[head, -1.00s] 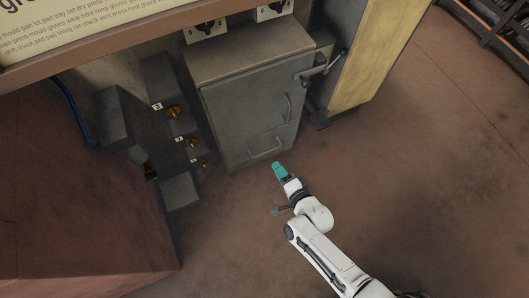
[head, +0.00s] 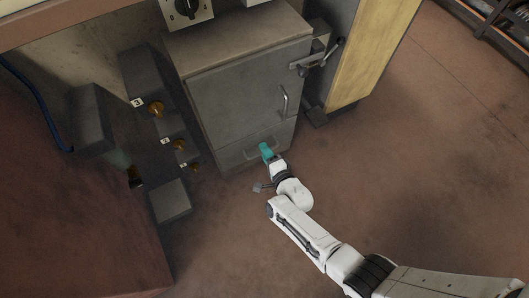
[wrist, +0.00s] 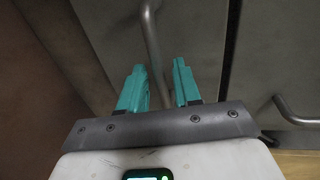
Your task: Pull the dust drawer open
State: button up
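The dust drawer (head: 232,157) is the low front panel of a grey cabinet and looks closed. Its bar handle is mostly behind my gripper in the head view; in the wrist view a metal bar handle (wrist: 152,40) runs down from the top edge. My gripper (head: 265,147) is at the drawer front, with teal fingers. In the wrist view my gripper (wrist: 160,75) is open, and the bar's lower part appears in the gap between the fingers. I cannot tell how deep the bar sits or whether a finger touches it.
The cabinet door (head: 245,95) above is closed, with its own handle (head: 285,100) and a latch lever (head: 335,50) at the upper right. Several brass knobs (head: 156,108) stand to the left, near a grey block (head: 170,200). The floor (head: 400,170) to the right is clear.

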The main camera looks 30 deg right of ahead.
jog(key=shift+w, duration=0.45)
grip_shut()
jog(key=shift+s, duration=0.1)
